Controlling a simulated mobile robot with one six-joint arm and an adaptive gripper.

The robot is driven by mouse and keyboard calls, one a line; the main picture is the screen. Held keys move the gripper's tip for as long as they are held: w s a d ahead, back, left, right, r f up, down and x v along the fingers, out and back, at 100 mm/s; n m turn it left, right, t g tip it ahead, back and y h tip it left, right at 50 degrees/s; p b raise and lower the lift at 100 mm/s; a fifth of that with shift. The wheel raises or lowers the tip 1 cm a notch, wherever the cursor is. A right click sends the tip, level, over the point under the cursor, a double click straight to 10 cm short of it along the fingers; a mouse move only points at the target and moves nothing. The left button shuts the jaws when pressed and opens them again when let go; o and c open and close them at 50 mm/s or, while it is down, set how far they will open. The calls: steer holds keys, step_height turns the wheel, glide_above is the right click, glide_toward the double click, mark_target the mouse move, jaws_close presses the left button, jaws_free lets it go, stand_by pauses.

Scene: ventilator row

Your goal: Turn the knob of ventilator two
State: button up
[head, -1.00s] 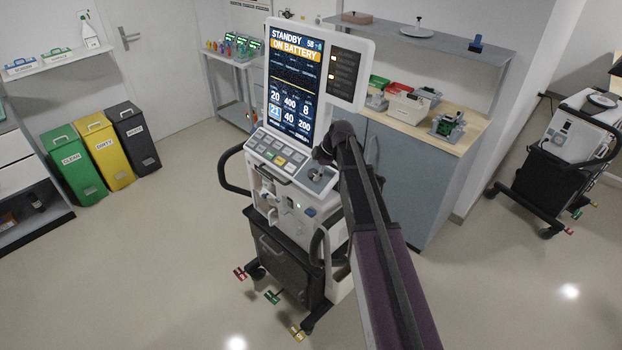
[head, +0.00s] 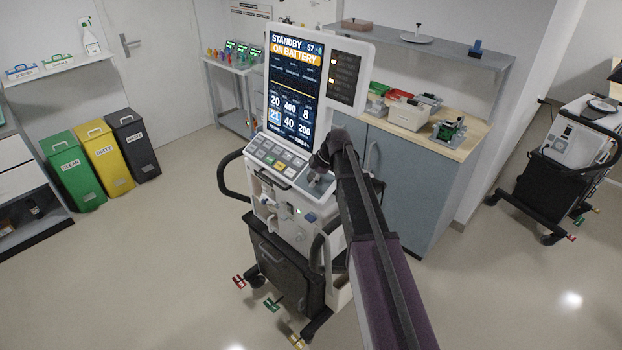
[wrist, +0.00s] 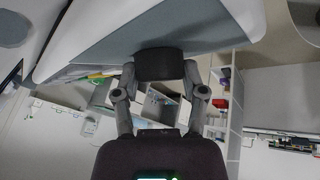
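Ventilator two seems to be the white machine in the middle, with a screen (head: 296,85) reading "STANDBY ON BATTERY" and 57. My gripper (head: 319,178) is at the right end of its sloping control panel, just right of the key pad (head: 277,157). In the wrist view a dark block-shaped knob (wrist: 160,64) stands on the grey panel face (wrist: 205,36). My gripper's two fingers (wrist: 160,82) are on either side of it, with no clear gap. Whether they press on the knob cannot be told. In the head view my gripper and arm largely hide the knob.
A handle (head: 232,174) sticks out at the machine's left. Red, green and yellow pedals are near its base. A wooden-topped counter (head: 465,145) stands behind right, bins (head: 103,158) at left, another ventilator (head: 572,145) at far right. The front floor is open.

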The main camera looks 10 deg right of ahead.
steer(key=shift+s, duration=0.1)
steer(key=shift+c, duration=0.5)
steer(key=shift+a, duration=0.1)
steer(key=shift+s+d, duration=0.1)
steer(key=shift+d, duration=0.1)
stand_by(0.8)
steer(key=o, duration=1.1)
steer(key=shift+o, duration=0.2)
